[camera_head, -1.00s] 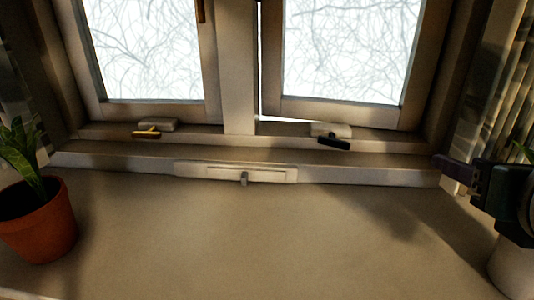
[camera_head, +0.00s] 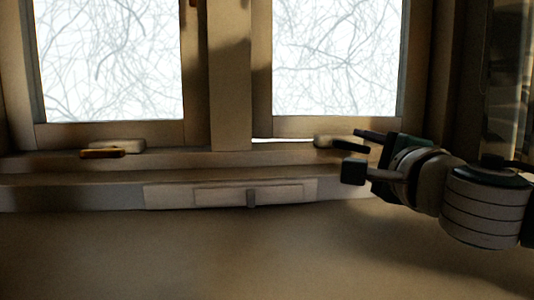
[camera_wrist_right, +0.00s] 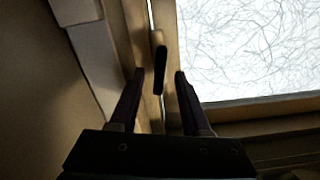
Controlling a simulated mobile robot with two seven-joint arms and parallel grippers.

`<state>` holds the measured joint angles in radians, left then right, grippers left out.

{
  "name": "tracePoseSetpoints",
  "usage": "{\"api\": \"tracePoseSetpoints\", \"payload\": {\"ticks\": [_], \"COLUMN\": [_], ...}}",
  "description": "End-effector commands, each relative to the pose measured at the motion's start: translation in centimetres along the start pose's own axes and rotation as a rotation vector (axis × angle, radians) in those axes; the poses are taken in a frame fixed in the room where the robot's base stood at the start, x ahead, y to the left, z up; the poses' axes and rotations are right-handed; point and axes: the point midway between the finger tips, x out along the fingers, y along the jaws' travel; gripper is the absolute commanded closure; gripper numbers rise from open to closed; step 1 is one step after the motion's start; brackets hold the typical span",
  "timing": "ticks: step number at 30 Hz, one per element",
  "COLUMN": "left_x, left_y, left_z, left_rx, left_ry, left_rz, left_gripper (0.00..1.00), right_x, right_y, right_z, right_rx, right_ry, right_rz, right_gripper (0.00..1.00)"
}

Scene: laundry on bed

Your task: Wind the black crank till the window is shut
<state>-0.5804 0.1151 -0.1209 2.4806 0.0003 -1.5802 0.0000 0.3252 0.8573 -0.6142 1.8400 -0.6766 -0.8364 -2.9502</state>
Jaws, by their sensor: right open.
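The black crank (camera_head: 345,146) is a short dark bar on a pale base (camera_head: 328,139) at the foot of the right window sash (camera_head: 300,127). A thin bright gap shows under that sash at its left, so it stands slightly open. My right gripper (camera_head: 355,153) comes in from the right, its fingers apart around the crank. In the right wrist view the crank (camera_wrist_right: 159,62) reaches between the open fingertips (camera_wrist_right: 160,77), with space visible on both sides. Part of the crank's base is hidden by the gripper. My left gripper is not in view.
The left sash (camera_head: 115,133) has a yellowish-brown crank (camera_head: 102,153) at its foot. A pale latch plate (camera_head: 225,194) lies along the front of the sill. The surface (camera_head: 200,255) in front is clear. A curtain (camera_head: 505,80) hangs at the right.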

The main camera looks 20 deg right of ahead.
Motion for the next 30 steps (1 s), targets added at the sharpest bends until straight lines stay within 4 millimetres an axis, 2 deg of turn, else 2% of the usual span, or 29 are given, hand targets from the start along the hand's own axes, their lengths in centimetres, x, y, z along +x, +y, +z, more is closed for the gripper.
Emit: {"api": "tracePoseSetpoints", "payload": {"ticks": [3, 6, 17, 27, 30], "left_x": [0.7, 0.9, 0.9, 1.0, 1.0], "left_y": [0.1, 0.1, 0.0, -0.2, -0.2], "left_z": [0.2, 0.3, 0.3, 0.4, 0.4], "left_rx": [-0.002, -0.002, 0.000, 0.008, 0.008], "left_ry": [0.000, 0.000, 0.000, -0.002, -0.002], "left_rz": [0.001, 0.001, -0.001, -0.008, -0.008], "left_gripper": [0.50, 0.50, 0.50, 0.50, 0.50], "right_x": [1.8, 2.7, 3.2, 3.2, 3.2], "right_y": [0.1, 0.1, 0.0, 0.0, 0.0], "right_z": [0.0, 0.0, 0.0, 0.0, 0.0], "right_rx": [0.004, 0.001, 0.003, 0.002, 0.002], "right_ry": [0.001, 0.001, -0.001, 0.000, 0.000], "right_rz": [-0.002, -0.001, 0.001, 0.001, 0.001], "right_gripper": [0.53, 0.53, 0.54, 0.92, 1.00]}}
